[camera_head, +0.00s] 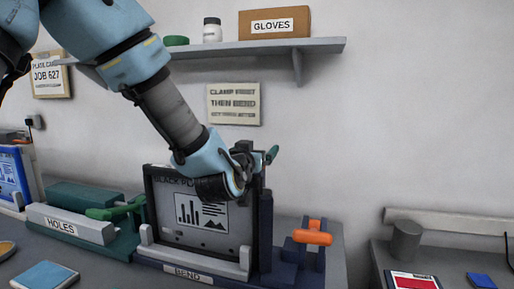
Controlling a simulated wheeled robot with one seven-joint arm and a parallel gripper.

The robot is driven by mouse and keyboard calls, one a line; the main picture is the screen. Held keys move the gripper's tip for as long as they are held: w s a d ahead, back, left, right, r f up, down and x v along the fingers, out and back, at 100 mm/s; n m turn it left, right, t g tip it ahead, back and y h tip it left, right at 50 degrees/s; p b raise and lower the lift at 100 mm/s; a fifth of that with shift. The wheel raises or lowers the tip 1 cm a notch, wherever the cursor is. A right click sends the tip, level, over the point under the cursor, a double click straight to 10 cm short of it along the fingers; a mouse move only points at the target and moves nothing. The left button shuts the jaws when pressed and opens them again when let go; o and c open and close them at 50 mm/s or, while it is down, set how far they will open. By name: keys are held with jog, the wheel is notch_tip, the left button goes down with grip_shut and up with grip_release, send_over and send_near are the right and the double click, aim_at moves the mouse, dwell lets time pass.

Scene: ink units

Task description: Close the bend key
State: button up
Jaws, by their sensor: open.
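The bend unit (190,273), labelled BEND, stands on the bench and holds a dark upright plate (165,213) with a white printed sheet on it. At its right are a dark blue post (265,230) and an orange T-shaped handle (313,235) on a blue block. I cannot tell which of these handles is the bend key. My gripper (257,158) is open at the top of the post, beside the green piece. My wrist hides the plate's upper right corner, and contact is unclear.
The holes unit (70,222), with a green lever (115,209), stands to the left. A wall shelf (220,48) with a gloves box (274,22) is above. A grey cylinder (405,241) stands on the right bench. The wall at right is clear.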

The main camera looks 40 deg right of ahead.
grip_shut()
dwell(0.8)
